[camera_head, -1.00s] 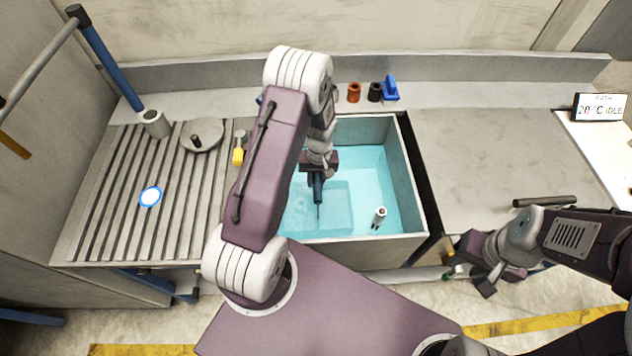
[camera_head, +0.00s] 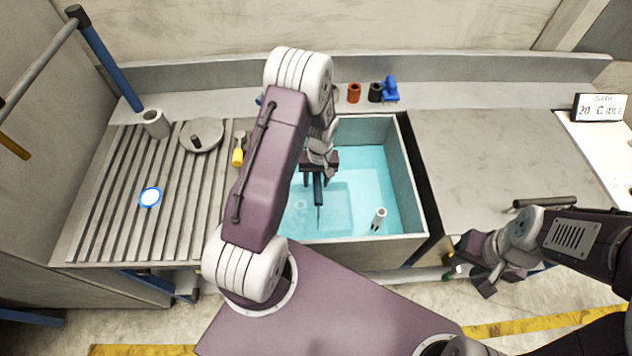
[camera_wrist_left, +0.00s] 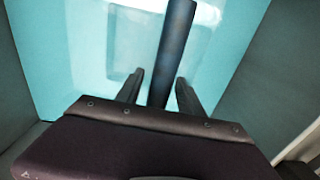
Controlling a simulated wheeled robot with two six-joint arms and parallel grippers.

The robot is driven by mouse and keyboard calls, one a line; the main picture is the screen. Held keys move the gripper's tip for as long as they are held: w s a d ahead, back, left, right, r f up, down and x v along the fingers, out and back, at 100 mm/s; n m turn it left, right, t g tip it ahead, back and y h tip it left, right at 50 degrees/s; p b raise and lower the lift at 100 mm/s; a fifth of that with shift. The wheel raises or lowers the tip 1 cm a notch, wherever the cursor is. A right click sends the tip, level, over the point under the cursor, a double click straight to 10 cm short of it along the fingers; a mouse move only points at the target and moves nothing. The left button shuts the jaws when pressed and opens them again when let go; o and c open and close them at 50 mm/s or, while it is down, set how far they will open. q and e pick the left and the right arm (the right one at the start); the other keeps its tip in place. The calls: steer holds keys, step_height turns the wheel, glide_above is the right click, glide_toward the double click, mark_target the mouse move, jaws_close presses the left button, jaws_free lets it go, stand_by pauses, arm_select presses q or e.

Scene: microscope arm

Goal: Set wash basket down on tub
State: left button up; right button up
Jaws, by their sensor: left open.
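The tub (camera_head: 409,180) is a grey-walled basin of clear blue water at the middle of the bench. A pale square shape (camera_head: 341,205), apparently the wash basket, lies low in the water; its rim also shows in the left wrist view (camera_wrist_left: 120,64). A dark blue upright handle (camera_head: 318,187) rises from it. My left gripper (camera_head: 318,181) is over the tub, open, with a finger on each side of the handle. The left wrist view shows the handle (camera_wrist_left: 176,45) between the spread fingers (camera_wrist_left: 160,92), with gaps. My right gripper (camera_head: 473,270) is outside the tub, at the bench's front edge.
A white cylinder (camera_head: 379,218) stands in the tub's right part. The ribbed drainboard (camera_head: 105,218) at left holds a round lid (camera_head: 202,135), a yellow-handled tool (camera_head: 238,156) and a blue-rimmed disc (camera_head: 150,197). The right counter (camera_head: 480,155) is mostly clear, with a dark rod (camera_head: 545,202).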

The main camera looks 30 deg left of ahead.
arm_select(q)
steer(key=r, duration=1.1)
steer(key=shift+w+d, duration=0.1)
steer(key=shift+d, duration=0.2)
steer(key=shift+s+d+r, duration=0.2)
steer(key=shift+s, duration=0.05)
steer(key=s+d+r+m, duration=0.2)
steer(key=s+d+m, duration=0.1)
steer(key=s, duration=0.3)
steer(key=s+d+r+m+t, duration=0.1)
steer(key=s+d+r+m, duration=0.1)
steer(key=s, duration=0.4)
steer(key=shift+d+m+h, duration=0.4)
steer(key=shift+d+m, duration=0.2)
steer(key=shift+d, duration=0.1)
